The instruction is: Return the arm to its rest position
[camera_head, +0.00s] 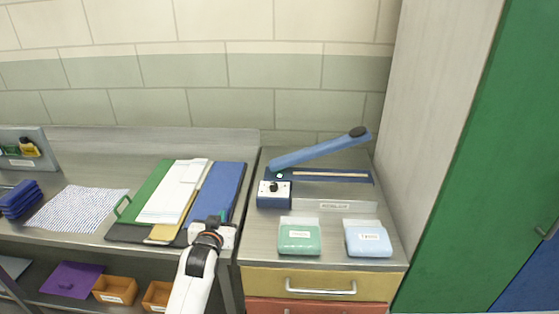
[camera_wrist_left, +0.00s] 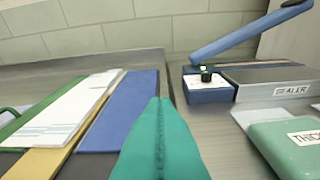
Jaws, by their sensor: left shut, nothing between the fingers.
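My left arm comes up from the bottom of the head view, and its left gripper (camera_head: 222,222) is over the front edge of the bench, by the blue folder (camera_head: 222,188). In the left wrist view the teal fingers (camera_wrist_left: 160,140) are pressed together with nothing between them. They point toward the gap between the blue folder and the sealer (camera_wrist_left: 207,88). The right gripper is in neither view.
The sealer (camera_head: 274,194) with its raised blue arm (camera_head: 318,150) stands on the right cabinet. A green pack (camera_head: 299,238) and a light blue pack (camera_head: 367,240) lie in front of it. Folders and papers (camera_head: 172,192) cover the left bench. Orange bins (camera_head: 115,289) sit below.

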